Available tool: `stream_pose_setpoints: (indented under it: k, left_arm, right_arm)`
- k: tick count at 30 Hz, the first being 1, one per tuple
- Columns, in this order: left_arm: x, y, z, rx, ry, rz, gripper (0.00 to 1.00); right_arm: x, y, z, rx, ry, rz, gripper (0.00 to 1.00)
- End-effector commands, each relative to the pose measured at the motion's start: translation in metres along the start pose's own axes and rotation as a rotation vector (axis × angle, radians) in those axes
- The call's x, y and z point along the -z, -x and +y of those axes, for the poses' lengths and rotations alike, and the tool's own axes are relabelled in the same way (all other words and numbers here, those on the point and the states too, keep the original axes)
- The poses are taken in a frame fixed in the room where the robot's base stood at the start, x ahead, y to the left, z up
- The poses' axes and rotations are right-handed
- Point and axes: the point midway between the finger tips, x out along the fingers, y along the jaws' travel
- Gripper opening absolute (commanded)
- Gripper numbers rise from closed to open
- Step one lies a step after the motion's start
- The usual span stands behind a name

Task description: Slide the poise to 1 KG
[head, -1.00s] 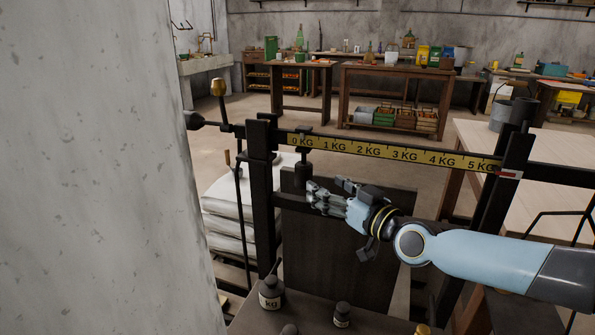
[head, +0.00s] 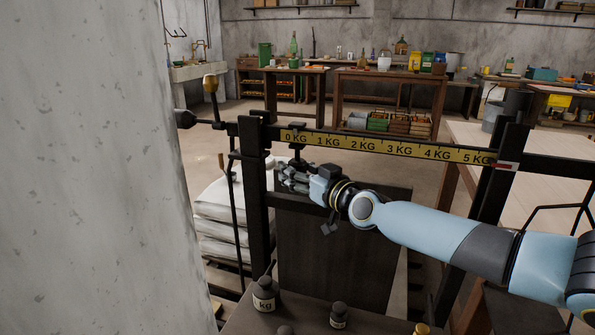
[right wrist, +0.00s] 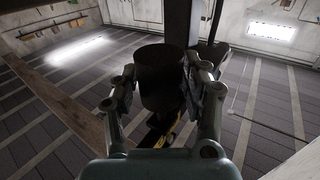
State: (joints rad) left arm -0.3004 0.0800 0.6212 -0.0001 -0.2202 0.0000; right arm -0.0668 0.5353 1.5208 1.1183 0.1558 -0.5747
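The dark poise (head: 297,152) hangs from the yellow scale beam (head: 400,149) at the 0 KG end, just right of the left post. My right gripper (head: 290,177) is below the beam at the poise's hanging weight, and its fingers hide most of that weight in the head view. In the right wrist view the dark cylindrical weight (right wrist: 162,80) is between the two spread fingers of my right gripper (right wrist: 163,72). Narrow gaps seem to show beside it, so the gripper looks open around it. My left gripper is not in view.
A concrete pillar (head: 90,170) fills the left side. Dark posts (head: 254,200) hold the beam. Dark weights (head: 265,295) stand on the platform below. White sacks (head: 218,205) lie behind the left post. A pale table (head: 555,190) stands at right.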

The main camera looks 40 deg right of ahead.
Motion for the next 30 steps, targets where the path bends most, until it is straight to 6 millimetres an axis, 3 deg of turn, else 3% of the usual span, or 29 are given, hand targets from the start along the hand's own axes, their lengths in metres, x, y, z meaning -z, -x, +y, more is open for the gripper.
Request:
stream_pose_setpoints:
  k: [1, 10, 18, 27, 30]
  left_arm:
    - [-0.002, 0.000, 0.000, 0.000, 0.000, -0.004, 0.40]
    - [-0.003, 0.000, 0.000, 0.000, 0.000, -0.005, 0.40]
    - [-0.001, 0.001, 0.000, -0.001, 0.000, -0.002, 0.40]
    - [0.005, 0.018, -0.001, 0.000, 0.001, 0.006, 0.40]
    - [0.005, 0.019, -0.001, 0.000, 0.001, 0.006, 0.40]
  right_arm:
    - [0.000, 0.000, 0.000, 0.000, 0.000, 0.000, 0.38]
    - [0.000, 0.000, 0.000, 0.000, 0.000, 0.000, 0.00]
    - [-0.001, 0.004, 0.003, -0.001, 0.001, -0.002, 0.00]
    - [0.000, 0.051, 0.034, 0.000, 0.004, -0.006, 0.00]
    - [0.000, 0.058, 0.038, 0.001, 0.002, -0.003, 0.00]
